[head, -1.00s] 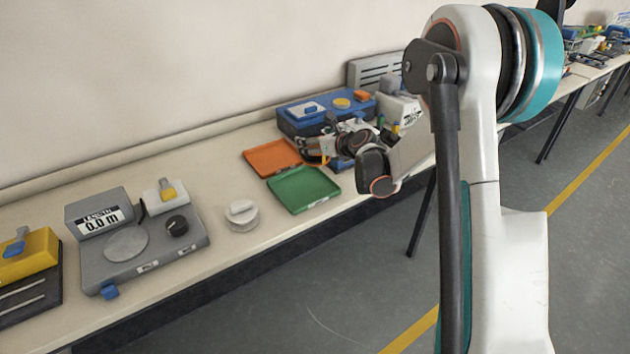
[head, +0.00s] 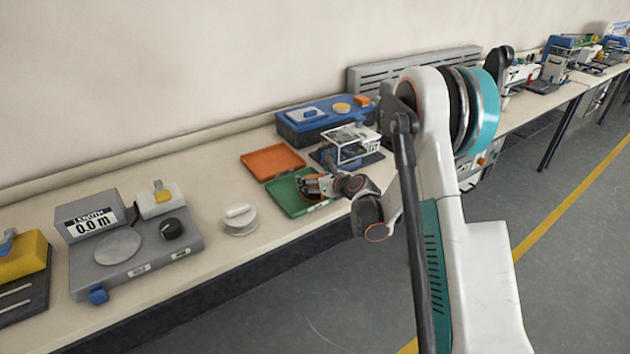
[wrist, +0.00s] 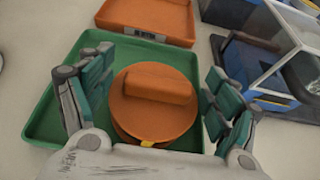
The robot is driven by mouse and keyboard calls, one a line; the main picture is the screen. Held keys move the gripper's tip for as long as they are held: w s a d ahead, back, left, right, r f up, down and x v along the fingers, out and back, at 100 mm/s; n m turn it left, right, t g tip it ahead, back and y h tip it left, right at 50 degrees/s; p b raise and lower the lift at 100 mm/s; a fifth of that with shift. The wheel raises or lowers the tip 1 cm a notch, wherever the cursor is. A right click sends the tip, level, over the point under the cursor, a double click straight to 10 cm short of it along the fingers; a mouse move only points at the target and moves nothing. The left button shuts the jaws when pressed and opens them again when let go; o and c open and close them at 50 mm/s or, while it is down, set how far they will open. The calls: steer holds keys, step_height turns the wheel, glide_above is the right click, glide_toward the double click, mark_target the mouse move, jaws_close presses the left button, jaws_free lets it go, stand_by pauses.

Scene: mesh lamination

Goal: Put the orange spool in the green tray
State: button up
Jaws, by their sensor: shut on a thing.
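The orange spool (wrist: 150,112) is a round orange piece with a raised bar on top and a small yellow mark at its near edge. It sits between the fingers of my gripper (wrist: 158,100) in the wrist view, and the gripper is shut on it. The green tray (wrist: 48,110) lies beneath the spool and fingers in that view; whether the spool touches its floor I cannot tell. In the head view my gripper (head: 312,185) is over the green tray (head: 284,196) and hides its right part.
An orange tray (head: 270,162) lies just behind the green one. A clear-sided device (head: 350,145) and a blue box (head: 312,125) stand close by. The bench's front edge is near.

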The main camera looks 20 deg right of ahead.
steer(key=shift+r, duration=0.1)
steer(key=o, duration=1.2)
steer(key=shift+c, duration=0.2)
steer(key=p+v, duration=0.3)
steer(key=v, duration=0.9)
